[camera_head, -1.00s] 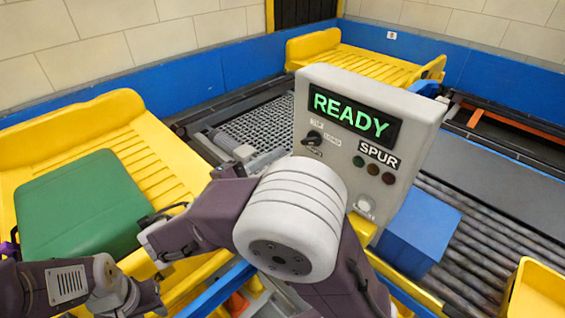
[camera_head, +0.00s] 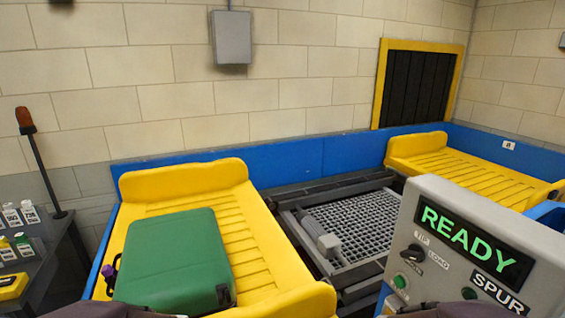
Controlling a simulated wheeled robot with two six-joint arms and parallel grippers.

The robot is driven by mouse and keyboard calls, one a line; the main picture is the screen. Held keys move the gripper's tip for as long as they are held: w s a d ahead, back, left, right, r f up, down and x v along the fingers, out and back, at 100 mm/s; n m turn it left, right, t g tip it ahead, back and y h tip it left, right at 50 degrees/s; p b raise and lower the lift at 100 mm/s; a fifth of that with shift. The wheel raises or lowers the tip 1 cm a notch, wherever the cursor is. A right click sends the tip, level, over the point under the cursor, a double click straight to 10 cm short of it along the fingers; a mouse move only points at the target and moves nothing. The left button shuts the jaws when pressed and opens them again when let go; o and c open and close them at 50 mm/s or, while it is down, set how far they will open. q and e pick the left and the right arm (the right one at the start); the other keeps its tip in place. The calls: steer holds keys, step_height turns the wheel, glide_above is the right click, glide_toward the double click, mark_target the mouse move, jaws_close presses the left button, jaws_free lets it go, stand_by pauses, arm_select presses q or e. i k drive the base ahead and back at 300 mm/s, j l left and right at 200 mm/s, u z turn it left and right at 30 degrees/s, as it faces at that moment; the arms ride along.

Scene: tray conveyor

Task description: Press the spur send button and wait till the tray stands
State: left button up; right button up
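The grey control panel (camera_head: 440,215) stands at the lower right. Its display (camera_head: 470,240) reads READY in green, with a SPUR label (camera_head: 499,293) under it. A dark knob (camera_head: 413,254) and a small green round light or button (camera_head: 400,281) show at its left. The panel's lower part is cut off, so I cannot see the send button. A yellow tray (camera_head: 185,180) at the left bears a green case (camera_head: 175,262). Another yellow tray (camera_head: 415,143) sits empty at the back right. Only dark bits of my arms show at the bottom edge; neither gripper shows.
A grey grid deck (camera_head: 365,225) lies between the trays. A blue wall guard (camera_head: 285,160) runs behind them. A dark shelf with small bottles (camera_head: 30,212) and a pole with an orange lamp (camera_head: 25,118) stand at the far left. A framed dark hatch (camera_head: 415,85) is in the back wall.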

mark_target(400, 281)
steer(key=z, duration=1.45)
